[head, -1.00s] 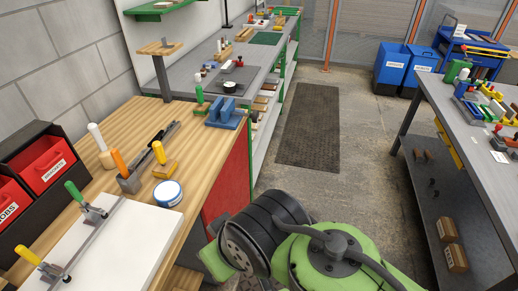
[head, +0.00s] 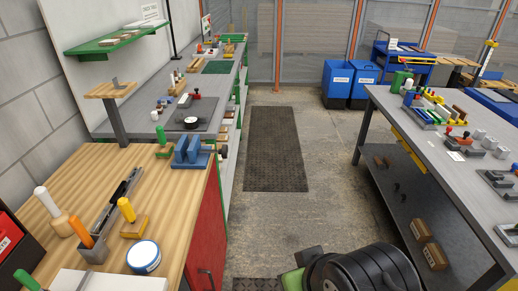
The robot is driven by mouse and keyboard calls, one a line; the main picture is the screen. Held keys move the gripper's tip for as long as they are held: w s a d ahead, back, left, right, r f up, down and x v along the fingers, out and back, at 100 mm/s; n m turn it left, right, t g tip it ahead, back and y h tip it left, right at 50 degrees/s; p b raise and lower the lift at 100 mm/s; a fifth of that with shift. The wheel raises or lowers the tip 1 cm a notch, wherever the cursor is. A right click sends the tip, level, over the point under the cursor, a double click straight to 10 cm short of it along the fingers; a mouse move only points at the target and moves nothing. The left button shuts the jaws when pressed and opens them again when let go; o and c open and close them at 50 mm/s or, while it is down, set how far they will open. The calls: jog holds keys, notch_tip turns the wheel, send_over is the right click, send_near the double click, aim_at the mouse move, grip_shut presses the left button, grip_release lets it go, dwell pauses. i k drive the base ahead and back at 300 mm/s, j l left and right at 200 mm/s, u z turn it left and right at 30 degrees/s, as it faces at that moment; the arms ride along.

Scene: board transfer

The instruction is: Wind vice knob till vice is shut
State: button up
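The blue vice (head: 203,159) sits at the far right corner of the wooden bench. Its two upright jaws stand side by side with a gap between them that looks narrow; its exact width is hard to tell from here. The dark vice knob (head: 224,151) sticks out on the right, past the bench edge. Part of my own arm, black and green, shows at the bottom right, well apart from the vice. My gripper is not in view.
The wooden bench (head: 90,170) carries a white-lidded tin (head: 143,257), a yellow-handled tool (head: 126,209) and a grey holder. A grey bench (head: 445,160) with many tools stands on the right. Between them the floor is open, with a dark mat (head: 275,150).

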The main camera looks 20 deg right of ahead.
aim_at(223, 151)
jog(key=i+l+u, duration=0.2)
jog(key=i+u, duration=0.2)
jog(key=i+l+u, duration=0.25)
jog(key=u, duration=0.2)
jog(key=i+l+u, duration=0.2)
jog(key=l+u, duration=0.2)
jog(key=i+l+u, duration=0.2)
jog(key=l+u, duration=0.25)
